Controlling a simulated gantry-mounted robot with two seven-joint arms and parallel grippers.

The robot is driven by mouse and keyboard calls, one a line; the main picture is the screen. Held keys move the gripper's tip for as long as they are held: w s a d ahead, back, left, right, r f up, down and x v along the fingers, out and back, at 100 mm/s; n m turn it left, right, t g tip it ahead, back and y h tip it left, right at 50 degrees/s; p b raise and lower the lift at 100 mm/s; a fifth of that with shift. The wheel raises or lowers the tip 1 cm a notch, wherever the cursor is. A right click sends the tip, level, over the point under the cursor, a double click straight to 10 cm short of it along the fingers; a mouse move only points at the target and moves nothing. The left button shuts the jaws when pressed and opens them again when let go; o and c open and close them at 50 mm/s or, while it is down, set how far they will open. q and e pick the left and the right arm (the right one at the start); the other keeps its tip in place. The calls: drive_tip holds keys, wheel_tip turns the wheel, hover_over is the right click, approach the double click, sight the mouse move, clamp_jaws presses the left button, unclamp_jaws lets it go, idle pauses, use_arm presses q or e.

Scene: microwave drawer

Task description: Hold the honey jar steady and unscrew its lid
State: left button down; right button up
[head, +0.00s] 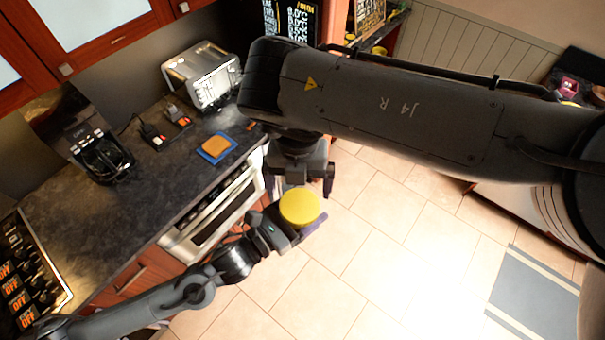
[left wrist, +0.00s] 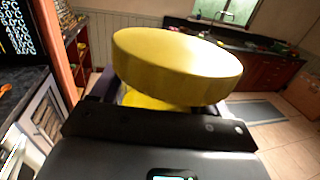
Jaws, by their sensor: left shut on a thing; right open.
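The honey jar's round yellow lid (head: 300,206) is seen from above in the head view, out over the floor in front of the counter. In the left wrist view the lid (left wrist: 178,62) fills the upper middle and looks slightly tilted, with a little of the yellow honey jar (left wrist: 150,100) below it. My left gripper (head: 297,226) is shut on the jar under the lid. My right gripper (head: 302,184) is open, just behind and above the lid in the head view. Whether it touches the lid is hidden. Most of the jar body is hidden too.
A dark counter (head: 75,225) runs along the left with a toaster (head: 203,77), a coffee machine (head: 100,155) and a bread slice on a blue board (head: 216,148). An oven front (head: 213,212) is close to the left arm.

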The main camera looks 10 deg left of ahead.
sight(300, 205)
drive_tip(key=m, duration=0.3)
drive_tip(key=shift+s+r+m, duration=0.15)
drive_tip(key=shift+r+m, duration=0.1)
drive_tip(key=shift+m, duration=0.05)
drive_tip(key=shift+s+d+r+m, duration=0.1)
drive_tip(key=shift+r+m, duration=0.1)
drive_tip(key=shift+m, duration=0.4)
drive_tip(key=shift+s+r+m, duration=0.1)
drive_tip(key=shift+r+m, duration=0.05)
drive_tip(key=shift+m, duration=0.45)
drive_tip(key=shift+r+m, duration=0.25)
drive_tip(key=shift+m, duration=0.05)
drive_tip(key=shift+s+d+r+t+y, duration=0.2)
drive_tip(key=shift+r+t+y, duration=0.1)
drive_tip(key=shift+r, duration=0.25)
drive_tip(key=shift+w+d+r, duration=0.1)
drive_tip(key=shift+r, duration=0.1)
drive_tip(key=shift+f, duration=3.7)
drive_tip(key=c, duration=0.9)
drive_tip(key=shift+r, duration=0.25)
drive_tip(key=shift+c, duration=0.2)
